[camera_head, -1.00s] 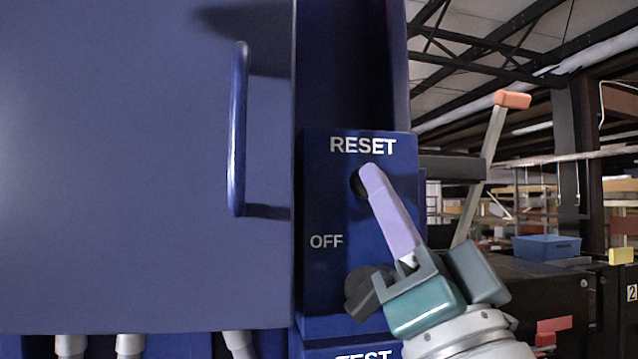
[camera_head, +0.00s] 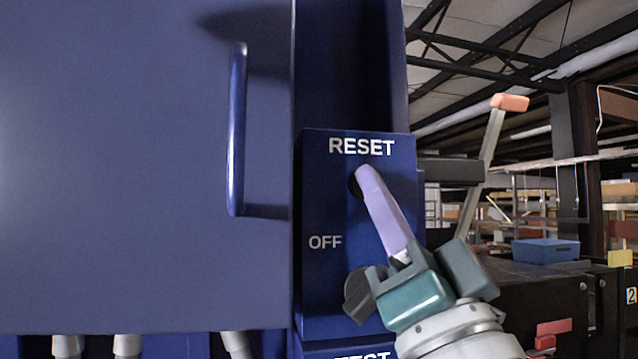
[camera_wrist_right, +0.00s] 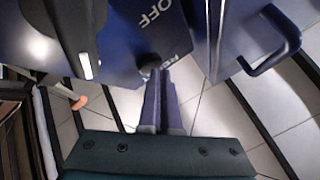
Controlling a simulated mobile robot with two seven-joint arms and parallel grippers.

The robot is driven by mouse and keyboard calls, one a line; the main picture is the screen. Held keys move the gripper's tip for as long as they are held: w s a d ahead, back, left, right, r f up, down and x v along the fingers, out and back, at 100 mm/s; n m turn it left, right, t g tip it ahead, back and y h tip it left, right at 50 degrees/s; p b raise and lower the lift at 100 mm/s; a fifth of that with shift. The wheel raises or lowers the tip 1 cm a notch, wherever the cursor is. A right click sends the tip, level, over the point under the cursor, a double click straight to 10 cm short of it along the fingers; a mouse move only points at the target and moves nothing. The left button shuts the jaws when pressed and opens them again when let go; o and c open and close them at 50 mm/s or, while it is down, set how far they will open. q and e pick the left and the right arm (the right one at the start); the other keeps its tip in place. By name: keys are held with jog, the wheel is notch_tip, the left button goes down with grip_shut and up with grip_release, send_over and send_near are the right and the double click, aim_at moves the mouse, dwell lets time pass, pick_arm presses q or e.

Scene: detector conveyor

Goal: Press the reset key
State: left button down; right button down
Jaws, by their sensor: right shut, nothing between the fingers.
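The blue control box (camera_head: 322,275) carries the white word RESET at its top and OFF at mid-left. The round dark reset key (camera_head: 354,184) sits below the word RESET, mostly hidden behind my fingertips. My right gripper (camera_head: 366,174) is shut and empty, its lilac fingers pointing up-left with the tips at the key. In the right wrist view the closed fingers (camera_wrist_right: 163,75) reach the dark key (camera_wrist_right: 148,64) beside the lettering. I cannot tell whether the key is pushed in. My left gripper is not in view.
A blue door with a vertical handle (camera_head: 238,130) stands left of the box. A dark rotary knob (camera_head: 357,296) is beside my gripper, below OFF; it also shows in the wrist view (camera_wrist_right: 72,35). A lever with an orange end (camera_head: 510,103) rises at right.

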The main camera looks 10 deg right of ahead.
jog(key=shift+s, duration=0.1)
dwell(0.4)
jog(key=shift+s+p, duration=0.45)
jog(key=shift+s, duration=0.3)
jog(key=shift+s, duration=0.1)
jog(key=s+p, duration=0.2)
jog(key=s, duration=0.2)
jog(key=shift+s+d, duration=0.1)
jog(key=shift+s, duration=0.3)
dwell(0.4)
